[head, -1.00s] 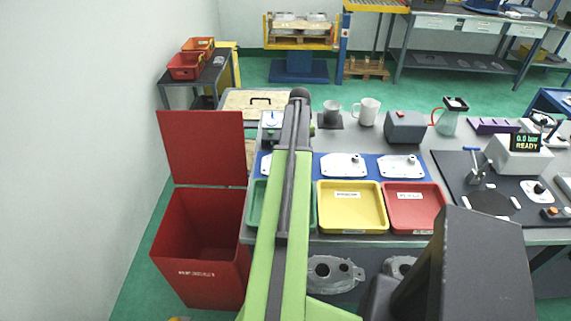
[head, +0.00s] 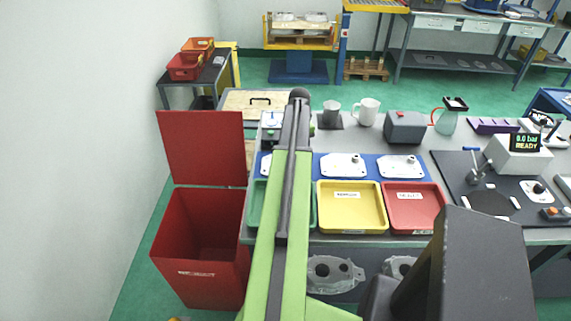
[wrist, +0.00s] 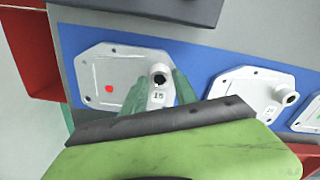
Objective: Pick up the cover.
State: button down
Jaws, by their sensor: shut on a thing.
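The cover (wrist: 122,66) is a pale metal plate with clipped corners, small corner holes, a red dot and a round hollow boss beside a number label. It lies on a blue mat (wrist: 195,62) in the wrist view, at the left end of the row. My gripper (wrist: 160,83) has its two green fingers on either side of the boss, shut on it. In the head view the cover (head: 265,164) is mostly hidden behind my arm, and my gripper's fingers cannot be made out. I cannot tell whether the cover touches the mat.
A second cover (head: 343,160) and a third (head: 401,162) lie to the right on the mat. Green (head: 256,205), yellow (head: 352,226) and red (head: 414,226) trays stand in front. A red bin (head: 200,255) with raised lid stands left. Mugs and a grey box (head: 405,128) stand behind.

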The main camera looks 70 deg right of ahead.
jog(key=shift+r, duration=0.1)
dwell(0.3)
notch_tip(320, 180, up, 4)
jog(key=p, duration=0.4)
jog(key=shift+r, duration=0.1)
jog(key=w+d+r+p, duration=0.6)
jog(key=w+d+p, duration=0.1)
jog(key=d, duration=0.2)
jog(key=shift+d+r, duration=0.2)
jog(key=shift+r, duration=0.1)
dwell(0.4)
